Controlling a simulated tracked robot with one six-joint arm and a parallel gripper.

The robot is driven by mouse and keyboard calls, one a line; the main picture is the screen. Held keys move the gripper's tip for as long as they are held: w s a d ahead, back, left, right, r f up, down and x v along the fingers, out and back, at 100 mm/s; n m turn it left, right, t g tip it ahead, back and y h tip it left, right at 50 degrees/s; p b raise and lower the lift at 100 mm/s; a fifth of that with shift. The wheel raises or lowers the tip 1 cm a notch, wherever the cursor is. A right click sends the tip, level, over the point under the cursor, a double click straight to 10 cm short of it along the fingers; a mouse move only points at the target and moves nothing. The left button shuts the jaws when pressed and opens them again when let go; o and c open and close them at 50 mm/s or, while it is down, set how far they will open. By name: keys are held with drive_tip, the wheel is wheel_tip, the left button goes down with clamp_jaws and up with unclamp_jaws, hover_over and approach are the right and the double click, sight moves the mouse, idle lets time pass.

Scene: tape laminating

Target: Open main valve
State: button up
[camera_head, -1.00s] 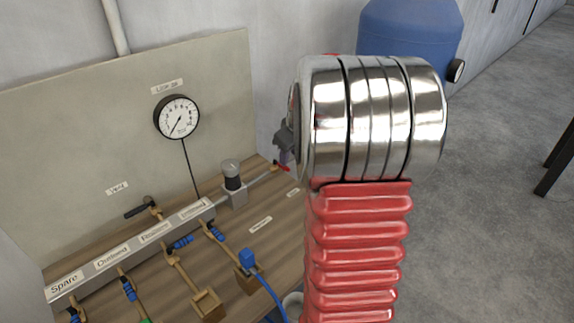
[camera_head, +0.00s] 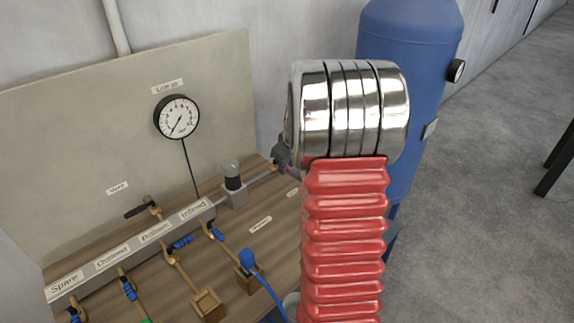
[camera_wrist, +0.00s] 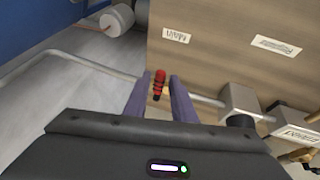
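The main valve's red handle (camera_wrist: 158,82) shows in the wrist view, on a pipe at the edge of the wooden board, near a small label reading MAIN (camera_wrist: 176,36). My gripper (camera_wrist: 158,86) is open, with one dark finger on each side of the red handle. A gap seems to show between the fingers and the handle; I cannot tell whether either touches. In the head view only a small grey part of my gripper (camera_head: 282,154) shows at the pipe's right end, mostly hidden by my arm, and the handle is largely covered.
A regulator (camera_head: 233,178) sits on the pipe left of my gripper. A round gauge (camera_head: 177,117) hangs on the back panel. Several small blue-handled valves (camera_head: 182,242) line the manifold (camera_head: 130,250). A blue tank (camera_head: 415,30) stands behind my arm.

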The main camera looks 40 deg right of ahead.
clamp_jaws()
